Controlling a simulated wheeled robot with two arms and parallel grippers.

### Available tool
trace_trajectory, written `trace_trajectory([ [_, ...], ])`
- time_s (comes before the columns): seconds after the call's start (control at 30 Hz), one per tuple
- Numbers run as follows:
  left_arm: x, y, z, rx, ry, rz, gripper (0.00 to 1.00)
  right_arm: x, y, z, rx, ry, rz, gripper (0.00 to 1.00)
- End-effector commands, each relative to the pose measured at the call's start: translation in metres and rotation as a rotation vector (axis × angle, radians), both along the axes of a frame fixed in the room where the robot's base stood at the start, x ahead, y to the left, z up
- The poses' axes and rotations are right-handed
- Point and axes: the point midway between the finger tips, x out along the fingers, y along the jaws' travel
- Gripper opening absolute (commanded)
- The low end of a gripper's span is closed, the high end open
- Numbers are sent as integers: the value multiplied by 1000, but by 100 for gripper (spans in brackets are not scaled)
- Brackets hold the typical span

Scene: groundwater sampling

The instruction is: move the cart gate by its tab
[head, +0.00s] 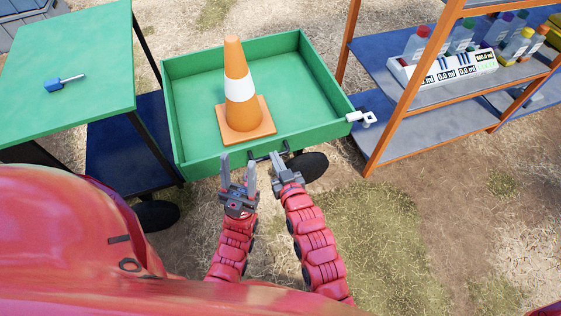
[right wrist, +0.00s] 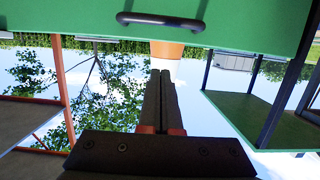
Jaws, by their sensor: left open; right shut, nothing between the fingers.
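The green cart (head: 300,85) is an open-topped tray with low walls, and its near wall faces me. A small white tab (head: 362,117) sticks out at its right corner. A dark handle (right wrist: 160,20) is on a green panel in the right wrist view. I cannot tell which wall is the gate. My left gripper (head: 238,168) is open and empty, just in front of the near wall. My right gripper (head: 280,158) is shut and empty beside it, close to the near wall's handle. It also shows shut in the right wrist view (right wrist: 160,72), apart from the handle.
An orange and white cone (head: 241,90) stands in the cart. A green table (head: 95,40) with a blue-handled tool (head: 62,83) is at left. An orange-framed shelf (head: 440,100) with bottles and a white instrument (head: 445,66) is at right, close to the tab. Grass at lower right is clear.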

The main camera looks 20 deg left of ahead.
Motion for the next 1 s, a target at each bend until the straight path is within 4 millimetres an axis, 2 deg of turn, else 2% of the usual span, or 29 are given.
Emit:
trace_trajectory([
  [0.1,0,0,-6,0,0,0,50,22,15,-6,2,-3,-1,0],
  [0.33,0,0,-13,0,0,0,50,59,40,-18,0,0,-1,0],
  [0.43,0,0,-16,0,0,0,50,49,32,-35,-2,1,-1,0],
  [0.6,0,0,-18,0,0,0,50,41,27,-48,-1,2,-1,0],
  [1.0,0,0,-19,0,0,0,50,39,25,-50,1,0,-1,0],
])
